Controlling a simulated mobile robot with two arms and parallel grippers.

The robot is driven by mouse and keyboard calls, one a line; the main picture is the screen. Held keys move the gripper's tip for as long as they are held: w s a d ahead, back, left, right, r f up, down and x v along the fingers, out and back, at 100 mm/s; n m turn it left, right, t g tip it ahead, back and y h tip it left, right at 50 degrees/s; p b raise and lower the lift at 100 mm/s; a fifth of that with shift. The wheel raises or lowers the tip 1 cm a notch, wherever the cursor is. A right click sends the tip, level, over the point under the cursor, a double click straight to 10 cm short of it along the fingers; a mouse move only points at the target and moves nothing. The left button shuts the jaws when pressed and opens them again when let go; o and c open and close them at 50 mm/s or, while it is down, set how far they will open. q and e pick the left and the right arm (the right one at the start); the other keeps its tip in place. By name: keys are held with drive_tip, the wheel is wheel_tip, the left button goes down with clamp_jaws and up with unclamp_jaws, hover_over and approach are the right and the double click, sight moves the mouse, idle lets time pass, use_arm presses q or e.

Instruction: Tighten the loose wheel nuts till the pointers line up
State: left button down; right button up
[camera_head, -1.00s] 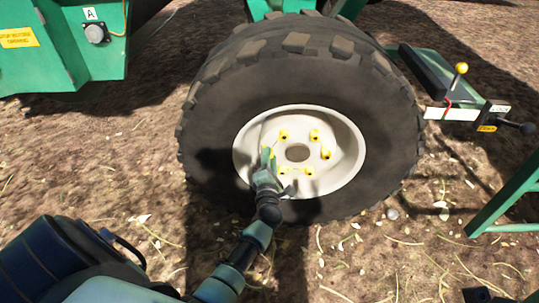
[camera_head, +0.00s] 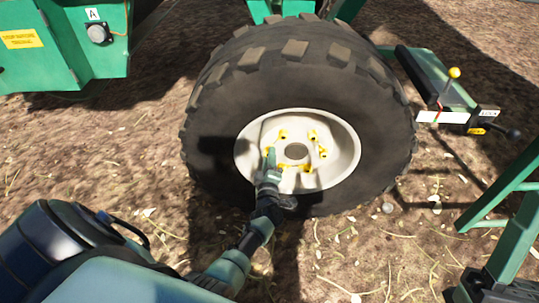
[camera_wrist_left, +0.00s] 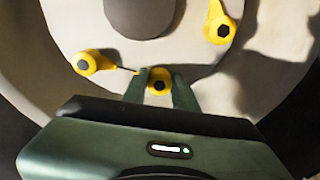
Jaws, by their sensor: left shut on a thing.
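The big black tyre (camera_head: 215,130) stands upright with a cream wheel rim (camera_head: 345,165) and a dark hub hole (camera_head: 296,151). Several yellow nut pointers ring the hub, one at upper right (camera_head: 312,134). My left gripper (camera_head: 270,158) reaches in from below to the hub's left side. In the left wrist view its fingers (camera_wrist_left: 161,82) are shut on a yellow-capped wheel nut (camera_wrist_left: 158,80). A neighbouring pointer (camera_wrist_left: 86,64) at left aims right, towards the held nut. Another (camera_wrist_left: 220,30) at right aims upward.
A green machine body (camera_head: 60,50) stands at upper left. A green bracket with a yellow-knobbed lever (camera_head: 454,73) is right of the tyre. Bare soil with scattered debris lies between.

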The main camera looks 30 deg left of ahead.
use_arm(q)
drive_tip(key=shift+d+f+m, duration=0.1)
drive_tip(key=shift+m, duration=0.8)
use_arm(e)
drive_tip(key=shift+w+a+f+g+h, duration=0.15)
drive_tip(key=shift+w+f+g, duration=0.3)
drive_tip(key=shift+w, duration=0.25)
drive_tip(key=shift+w+a+f+g+h, duration=0.15)
drive_tip(key=shift+w+f+g, duration=0.3)
drive_tip(key=shift+w, duration=0.25)
use_arm(q)
drive_tip(key=c, duration=1.1)
unclamp_jaws()
drive_tip(key=shift+p, duration=0.3)
drive_tip(key=p+v, duration=0.2)
drive_tip(key=v, duration=0.5)
drive_tip(key=shift+s+d, duration=0.2)
drive_tip(key=shift+s, duration=0.15)
use_arm(e)
drive_tip(key=w+f+g+h, duration=0.2)
drive_tip(key=w+f+g, duration=0.4)
drive_tip(key=f, duration=0.3)
drive_tip(key=shift+a+f+h, duration=0.15)
drive_tip(key=shift+h, duration=0.15)
